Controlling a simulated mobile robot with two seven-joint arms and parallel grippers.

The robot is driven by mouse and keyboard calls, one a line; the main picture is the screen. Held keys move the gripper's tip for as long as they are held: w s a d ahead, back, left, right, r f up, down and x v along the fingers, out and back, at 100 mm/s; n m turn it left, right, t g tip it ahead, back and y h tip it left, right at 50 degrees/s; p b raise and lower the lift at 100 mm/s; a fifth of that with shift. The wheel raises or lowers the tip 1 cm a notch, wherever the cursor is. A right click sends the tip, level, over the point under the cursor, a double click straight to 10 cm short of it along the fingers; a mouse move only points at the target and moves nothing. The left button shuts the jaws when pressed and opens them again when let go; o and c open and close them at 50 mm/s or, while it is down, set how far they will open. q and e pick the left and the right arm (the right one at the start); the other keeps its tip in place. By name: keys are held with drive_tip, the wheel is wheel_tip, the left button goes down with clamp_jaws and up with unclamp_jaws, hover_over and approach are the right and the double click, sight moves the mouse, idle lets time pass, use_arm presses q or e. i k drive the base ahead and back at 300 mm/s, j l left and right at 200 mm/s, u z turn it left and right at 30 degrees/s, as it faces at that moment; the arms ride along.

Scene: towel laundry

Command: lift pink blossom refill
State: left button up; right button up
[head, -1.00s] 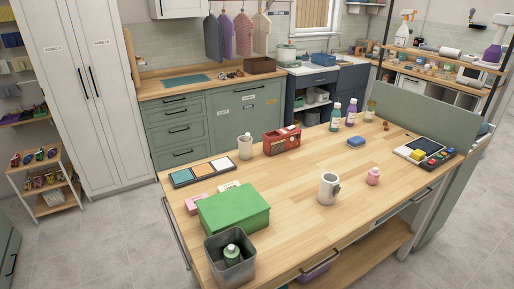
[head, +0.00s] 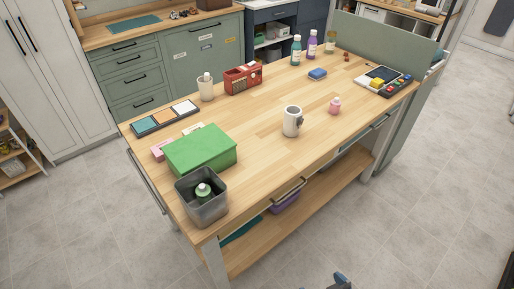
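My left gripper is not in view.
A red caddy (head: 242,78), blue sponge (head: 317,74) and teal and purple bottles stand farther back. The floor in front is clear.

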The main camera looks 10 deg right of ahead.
sight(335, 104)
drive_tip(key=i+l+u, duration=0.1)
drive_tip(key=l, duration=0.45)
drive_tip(key=i+l+u, duration=0.15)
drive_tip(key=l, duration=0.45)
drive_tip(key=i+l+u, duration=0.1)
drive_tip(key=l, duration=0.45)
